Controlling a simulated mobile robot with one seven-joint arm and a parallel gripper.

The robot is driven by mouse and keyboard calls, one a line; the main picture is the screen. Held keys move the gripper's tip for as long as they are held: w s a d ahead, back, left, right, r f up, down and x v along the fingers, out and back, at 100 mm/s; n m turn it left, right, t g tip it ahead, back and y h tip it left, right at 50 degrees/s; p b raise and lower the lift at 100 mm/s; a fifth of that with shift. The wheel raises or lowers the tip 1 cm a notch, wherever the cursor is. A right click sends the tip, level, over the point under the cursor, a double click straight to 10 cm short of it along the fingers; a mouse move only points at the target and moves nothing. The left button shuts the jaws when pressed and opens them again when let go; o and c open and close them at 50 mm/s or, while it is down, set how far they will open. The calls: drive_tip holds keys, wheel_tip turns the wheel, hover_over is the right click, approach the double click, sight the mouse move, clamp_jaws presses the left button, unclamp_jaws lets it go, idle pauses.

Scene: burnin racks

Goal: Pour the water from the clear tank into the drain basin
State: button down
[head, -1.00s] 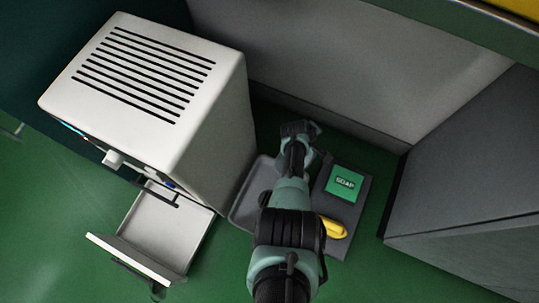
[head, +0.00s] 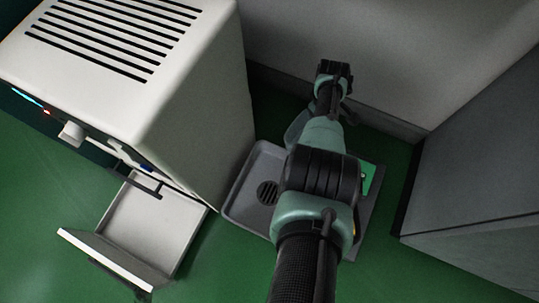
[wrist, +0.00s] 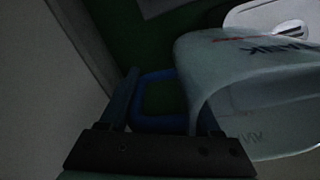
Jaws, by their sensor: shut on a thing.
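In the wrist view the clear tank (wrist: 245,70) fills the right side, with dark lettering on its wall. Its blue handle (wrist: 155,75) lies between the fingers of my gripper (wrist: 166,98), which is shut on it. The tank looks tilted in this view. I cannot make out the water. The grey drain basin (head: 240,203) lies on the green floor in the head view, with a round dark drain grate (head: 268,192) at its left part. My arm covers much of the basin's right part. My fingers are hidden in the head view.
A white vented cabinet (head: 200,110) stands left of the basin, with an open white drawer (head: 145,230) low at its front. A green soap pad (head: 369,178) shows at the basin's right. A grey wall (head: 390,60) is behind, and a dark grey box (head: 480,180) stands right.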

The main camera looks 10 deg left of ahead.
drive_tip(key=shift+w+d+f+g+y+b, duration=0.1)
drive_tip(key=shift+f+g+y+b, duration=0.2)
drive_tip(key=shift+b, duration=0.65)
drive_tip(key=shift+w+a+f+g+h+b, duration=0.1)
drive_tip(key=shift+f+b, duration=0.25)
drive_tip(key=shift+b, duration=0.65)
drive_tip(key=shift+w+d+f+g+y+b, duration=0.1)
drive_tip(key=shift+f+g+y+b, duration=0.2)
drive_tip(key=shift+b, duration=0.65)
drive_tip(key=shift+b, duration=0.75)
